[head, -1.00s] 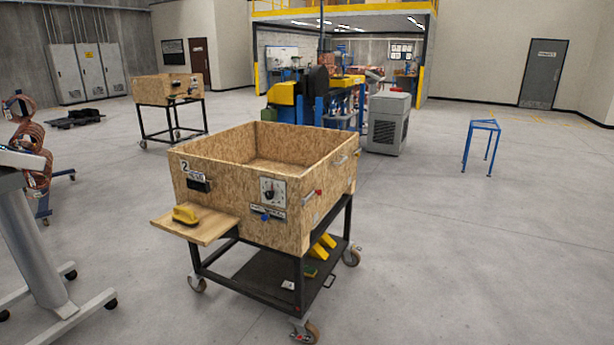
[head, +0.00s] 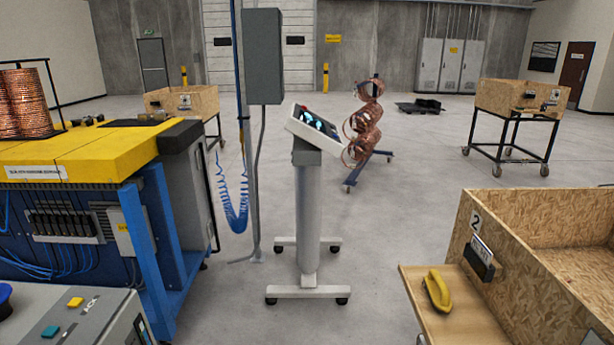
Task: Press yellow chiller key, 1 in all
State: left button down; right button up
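A small yellow key (head: 75,302) sits on the top of a light grey unit (head: 108,304) in the bottom left corner. A teal key (head: 50,332) lies nearer to me on the same top, and a blue round knob (head: 4,292) is cut by the left edge. I cannot read the marks beside the keys, and only part of this unit shows. Neither of my grippers is in view.
A blue and yellow machine (head: 100,160) stands behind the grey unit. A control panel on a wheeled stand (head: 308,220) is in the middle. A wooden crate cart (head: 530,235) with a yellow-handled item (head: 436,291) on its shelf is at right. Floor (head: 375,255) between is clear.

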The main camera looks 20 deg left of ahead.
aim_at(75, 302)
jog(key=i+j+u, duration=0.1)
jog(key=i+u, duration=0.15)
jog(key=u, duration=0.15)
jog(key=i+u, duration=0.2)
jog(key=u, duration=0.2)
jog(key=i+u, duration=0.25)
jog(key=u, duration=0.15)
jog(key=i+l+u, duration=0.15)
jog(key=u, duration=0.25)
jog(key=i+l+u, duration=0.25)
jog(key=u, duration=0.15)
